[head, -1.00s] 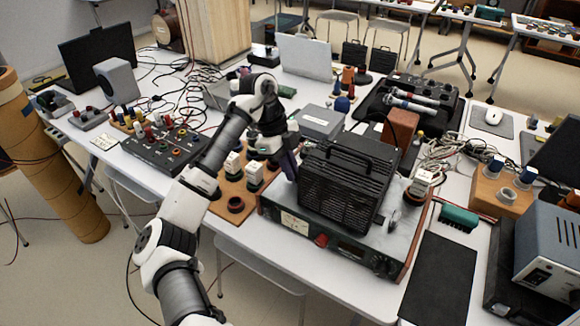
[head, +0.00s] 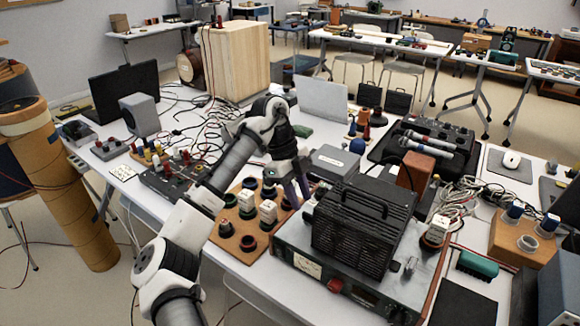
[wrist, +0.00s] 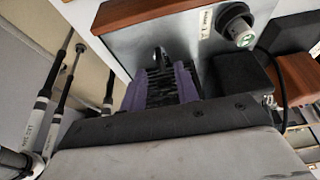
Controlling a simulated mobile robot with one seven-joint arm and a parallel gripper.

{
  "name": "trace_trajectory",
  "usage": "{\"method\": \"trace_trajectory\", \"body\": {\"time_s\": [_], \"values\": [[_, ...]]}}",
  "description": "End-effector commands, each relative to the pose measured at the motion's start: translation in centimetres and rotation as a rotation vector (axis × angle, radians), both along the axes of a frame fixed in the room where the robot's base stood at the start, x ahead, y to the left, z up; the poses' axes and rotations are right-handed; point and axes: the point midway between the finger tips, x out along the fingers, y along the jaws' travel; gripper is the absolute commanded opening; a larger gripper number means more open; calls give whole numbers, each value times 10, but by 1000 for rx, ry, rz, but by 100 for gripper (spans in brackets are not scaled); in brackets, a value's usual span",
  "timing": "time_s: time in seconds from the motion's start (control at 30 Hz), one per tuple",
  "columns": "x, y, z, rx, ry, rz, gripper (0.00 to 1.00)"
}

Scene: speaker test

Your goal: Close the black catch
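A black ribbed case (head: 355,235) with a handle on top sits on a grey wood-sided unit (head: 290,250). My gripper (head: 303,188) is at the left rear of the case, with its purple fingers pointing down. In the wrist view, the two purple fingers (wrist: 163,85) stand apart, with the dark ribbed case (wrist: 163,92) showing between them. A small dark upright piece (wrist: 159,57) shows just beyond the fingertips; I cannot tell whether it is the black catch. I cannot make out the catch in the head view. Contact between fingers and case is unclear.
A wooden board (head: 238,240) with several knobs and blocks lies left of the unit. A grey box (head: 335,163) and a brown block (head: 408,173) stand behind the case. Cables (head: 465,197) clutter the right. A round connector (wrist: 240,32) shows in the wrist view.

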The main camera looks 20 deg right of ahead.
Motion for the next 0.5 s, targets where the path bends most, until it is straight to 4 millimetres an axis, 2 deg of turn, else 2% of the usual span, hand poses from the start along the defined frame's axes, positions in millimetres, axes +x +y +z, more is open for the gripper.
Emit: {"method": "trace_trajectory", "body": {"time_s": [0.03,0.2,0.3,0.5], "values": [[4,3,12,3,-5,3,31],[15,12,46,2,-4,4,31],[21,16,63,2,-4,4,31],[28,21,84,1,-2,1,31]]}}
